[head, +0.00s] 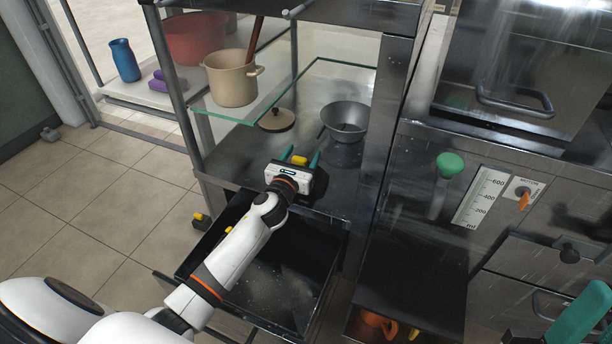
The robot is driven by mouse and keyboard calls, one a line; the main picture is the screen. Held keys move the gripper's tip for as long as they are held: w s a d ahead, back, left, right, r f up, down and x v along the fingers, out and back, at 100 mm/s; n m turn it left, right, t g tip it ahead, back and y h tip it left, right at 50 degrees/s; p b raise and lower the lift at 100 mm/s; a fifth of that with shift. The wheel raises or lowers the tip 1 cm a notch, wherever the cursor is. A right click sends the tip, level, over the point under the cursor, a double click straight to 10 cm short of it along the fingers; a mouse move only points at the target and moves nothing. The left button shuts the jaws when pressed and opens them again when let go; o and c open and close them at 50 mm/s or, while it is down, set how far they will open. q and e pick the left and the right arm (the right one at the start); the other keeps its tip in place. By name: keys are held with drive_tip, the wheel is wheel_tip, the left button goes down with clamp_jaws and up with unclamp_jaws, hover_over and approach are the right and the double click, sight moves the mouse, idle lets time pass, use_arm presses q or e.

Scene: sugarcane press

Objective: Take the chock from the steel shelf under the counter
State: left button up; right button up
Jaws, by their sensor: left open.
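My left gripper (300,157) reaches over the steel shelf (235,150) with its two teal fingers apart. A small yellow piece (299,160), which looks like the chock, shows between the fingers. The gripper body hides most of it, and I cannot tell whether the fingers touch it. At the lower right edge, a teal finger-like part, seemingly of my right gripper (575,318), is cut off by the frame.
A round lid (276,120) and a metal bowl (345,118) stand on the shelf. Above, a glass shelf (240,112) holds a beige pot (231,80). An open black drawer (312,290) lies below my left arm. A black-and-yellow object (202,221) sits left of the drawer.

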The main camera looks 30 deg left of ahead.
use_arm(q)
drive_tip(key=shift+r, duration=0.1)
drive_tip(key=c, duration=1.3)
